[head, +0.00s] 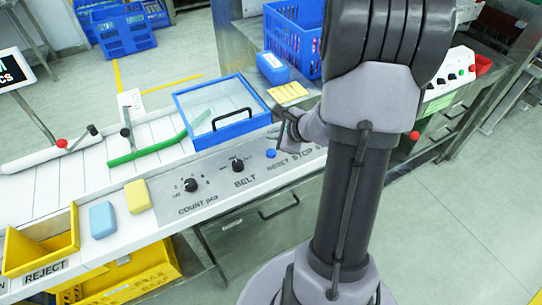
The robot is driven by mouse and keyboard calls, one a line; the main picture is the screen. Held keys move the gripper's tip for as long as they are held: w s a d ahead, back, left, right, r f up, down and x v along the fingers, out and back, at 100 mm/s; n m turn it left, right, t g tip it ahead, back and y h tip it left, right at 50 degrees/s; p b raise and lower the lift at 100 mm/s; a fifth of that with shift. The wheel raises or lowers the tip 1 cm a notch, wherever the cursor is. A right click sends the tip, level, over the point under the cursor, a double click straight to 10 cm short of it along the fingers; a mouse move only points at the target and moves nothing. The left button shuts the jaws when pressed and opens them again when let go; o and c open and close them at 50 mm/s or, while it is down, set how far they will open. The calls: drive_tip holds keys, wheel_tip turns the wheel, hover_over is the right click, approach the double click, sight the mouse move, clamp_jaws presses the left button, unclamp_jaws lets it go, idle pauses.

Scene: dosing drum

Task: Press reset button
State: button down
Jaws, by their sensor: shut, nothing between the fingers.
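My gripper (281,128) is shut and empty, above and slightly right of the button in the picture. It appears apart from the button, but its height over the panel is hard to tell.
Left of the button are the BELT knob (237,165) and COUNT knob (190,185). Behind stands a blue-framed clear cover (222,112) with a black handle. A yellow block (137,196), a light-blue block (102,219) and a yellow reject bin (40,243) are at left.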

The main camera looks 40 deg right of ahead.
sight(273, 154)
drive_tip(key=shift+f+b, duration=1.7)
drive_tip(key=shift+f, duration=0.45)
drive_tip(key=shift+f, duration=0.15)
drive_tip(key=shift+f+b, duration=0.25)
drive_tip(key=shift+b, duration=0.4)
drive_tip(key=shift+f+b, duration=0.5)
drive_tip(key=shift+b, duration=0.1)
idle(0.5)
drive_tip(key=shift+r, duration=0.1)
drive_tip(key=shift+r+p, duration=0.65)
drive_tip(key=shift+r, duration=0.15)
wheel_tip(273, 154, up, 5)
drive_tip(key=p, duration=0.4)
drive_tip(key=shift+r, duration=0.1)
